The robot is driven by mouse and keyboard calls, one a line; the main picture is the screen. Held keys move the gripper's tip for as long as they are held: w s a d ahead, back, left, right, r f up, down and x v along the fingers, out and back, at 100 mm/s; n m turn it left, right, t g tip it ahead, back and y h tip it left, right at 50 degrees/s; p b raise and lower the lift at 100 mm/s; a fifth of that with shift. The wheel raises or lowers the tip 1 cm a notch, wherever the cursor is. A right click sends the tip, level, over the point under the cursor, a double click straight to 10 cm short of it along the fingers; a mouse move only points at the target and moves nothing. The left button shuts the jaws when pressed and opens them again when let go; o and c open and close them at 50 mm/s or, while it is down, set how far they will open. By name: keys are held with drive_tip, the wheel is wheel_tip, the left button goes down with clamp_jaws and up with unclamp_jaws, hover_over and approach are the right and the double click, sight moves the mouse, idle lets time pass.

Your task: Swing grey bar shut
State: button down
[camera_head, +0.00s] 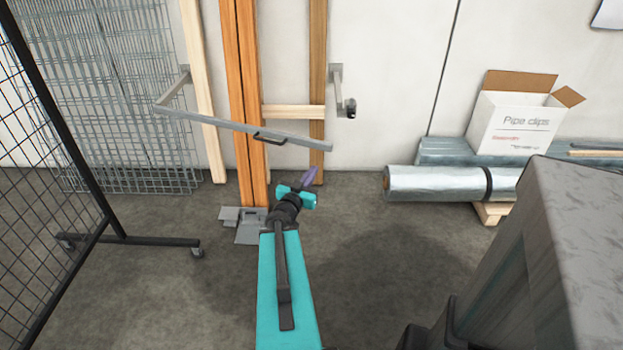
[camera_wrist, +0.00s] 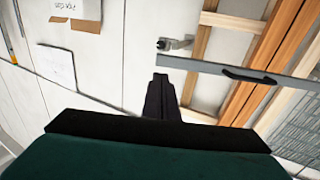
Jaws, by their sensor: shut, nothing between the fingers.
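The grey bar (camera_head: 225,125) stands swung out from the wall on an arm at its left end. Its free right end is apart from the latch bracket (camera_head: 347,106) on the wall frame. A dark handle (camera_head: 270,138) sits on the bar. The wrist view also shows the bar (camera_wrist: 215,70), its handle (camera_wrist: 248,76) and the latch bracket (camera_wrist: 175,44). My gripper (camera_head: 309,177) is shut and empty, below the bar near its free end. In the wrist view its fingers (camera_wrist: 160,82) reach up close to that end; I cannot tell whether they touch.
Wooden planks (camera_head: 252,100) stand upright behind the bar. A black mesh rack (camera_head: 120,240) and wire panels (camera_head: 110,90) are at the left. A foil roll (camera_head: 435,184) and a carton (camera_head: 510,122) lie at the right. The floor between is clear.

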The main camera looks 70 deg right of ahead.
drive_tip(key=shift+d+f+b, duration=0.15)
drive_tip(key=shift+d+b, duration=0.15)
drive_tip(key=shift+b, duration=0.2)
approach(328, 149)
drive_tip(key=shift+d+f, duration=0.1)
drive_tip(key=shift+d, duration=3.1)
